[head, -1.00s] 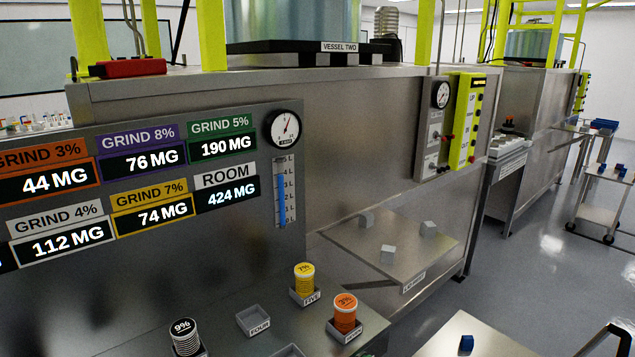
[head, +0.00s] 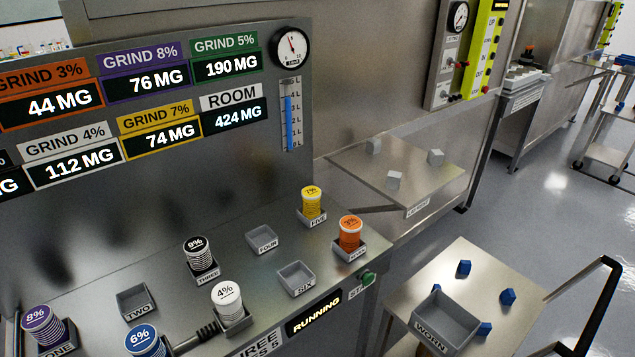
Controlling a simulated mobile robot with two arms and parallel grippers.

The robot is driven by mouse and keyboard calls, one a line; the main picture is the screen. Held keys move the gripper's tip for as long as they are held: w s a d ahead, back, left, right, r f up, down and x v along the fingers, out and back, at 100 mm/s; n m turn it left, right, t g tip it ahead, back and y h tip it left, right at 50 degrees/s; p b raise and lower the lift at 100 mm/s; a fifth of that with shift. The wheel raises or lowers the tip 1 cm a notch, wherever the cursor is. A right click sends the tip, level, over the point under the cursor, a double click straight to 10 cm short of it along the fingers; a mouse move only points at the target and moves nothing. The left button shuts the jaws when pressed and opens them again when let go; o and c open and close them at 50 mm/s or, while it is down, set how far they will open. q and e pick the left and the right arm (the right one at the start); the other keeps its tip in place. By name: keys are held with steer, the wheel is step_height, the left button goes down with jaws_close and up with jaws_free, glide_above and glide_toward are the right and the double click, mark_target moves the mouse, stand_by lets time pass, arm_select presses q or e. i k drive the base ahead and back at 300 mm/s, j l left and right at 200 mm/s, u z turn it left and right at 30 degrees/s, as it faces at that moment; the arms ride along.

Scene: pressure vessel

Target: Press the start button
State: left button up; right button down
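A green button (head: 368,279) sits on the front edge of the metal bench at the lower middle, at the right end of the panel strip. Its label beside it is partly readable as "ST". A dark display (head: 314,314) to its left reads "RUNNING" in yellow letters. Neither of my grippers can be made out in the head view, and nothing is seen touching the button.
The bench holds labelled trays, some with stacked discs, such as the orange stack (head: 349,233) and yellow stack (head: 311,202). A metal cart (head: 508,268) with a grey "WORN" tray (head: 446,320) and blue blocks stands right of the bench. Floor (head: 540,205) is open behind it.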

mark_target(367, 279)
steer(key=k+l+u, duration=0.15)
steer(key=k, duration=0.25)
steer(key=k+l+u, duration=0.1)
steer(key=k+l, duration=0.2)
steer(key=k, duration=0.15)
